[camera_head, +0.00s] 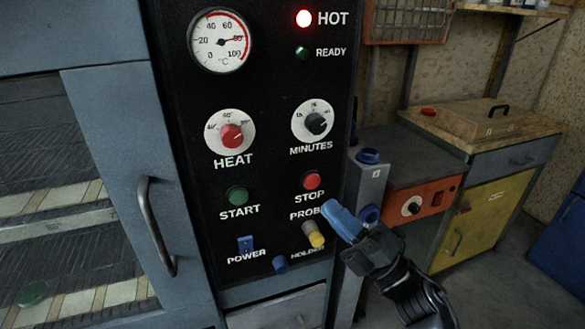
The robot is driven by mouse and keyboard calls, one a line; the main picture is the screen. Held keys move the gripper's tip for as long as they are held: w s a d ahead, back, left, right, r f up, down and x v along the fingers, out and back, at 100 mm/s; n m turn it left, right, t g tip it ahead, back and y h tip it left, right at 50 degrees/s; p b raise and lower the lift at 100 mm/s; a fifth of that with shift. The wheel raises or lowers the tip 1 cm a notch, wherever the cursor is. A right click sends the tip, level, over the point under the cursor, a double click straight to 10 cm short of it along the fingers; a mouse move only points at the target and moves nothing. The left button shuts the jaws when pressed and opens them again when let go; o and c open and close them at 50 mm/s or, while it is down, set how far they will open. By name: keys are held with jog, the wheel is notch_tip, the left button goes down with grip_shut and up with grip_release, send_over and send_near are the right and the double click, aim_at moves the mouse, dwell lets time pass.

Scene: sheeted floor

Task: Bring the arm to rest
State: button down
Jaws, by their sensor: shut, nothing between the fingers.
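My gripper (331,208) is at the lower right of the black control panel (265,115). Its blue fingers are shut with nothing between them and point up and left. In the picture the fingertips overlap the end of the PROBE label, right of a yellow-tipped plug (315,237) and below the red STOP button (312,181). I cannot tell whether they touch the panel. My dark arm comes in from the bottom right.
The HOT lamp (304,18) glows red; the READY lamp (303,53) looks dim. A grey glass-fronted door with a handle (156,226) is at left. A grey post (368,187) and an orange unit (420,200) stand right. Floor shows at bottom right.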

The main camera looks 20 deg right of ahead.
jog(key=s+f+m+g+h, duration=0.2)
jog(key=s+m+h, duration=0.4)
jog(key=s+m, duration=0.7)
jog(key=s+f+m+g+h, duration=0.3)
jog(key=s+m+h, duration=0.4)
jog(key=s, duration=1.8)
jog(key=m, duration=0.6)
jog(key=shift+s+a+f+h, duration=0.2)
jog(key=shift+a+h, duration=0.05)
jog(key=shift+h, duration=0.05)
jog(key=shift+a, duration=0.1)
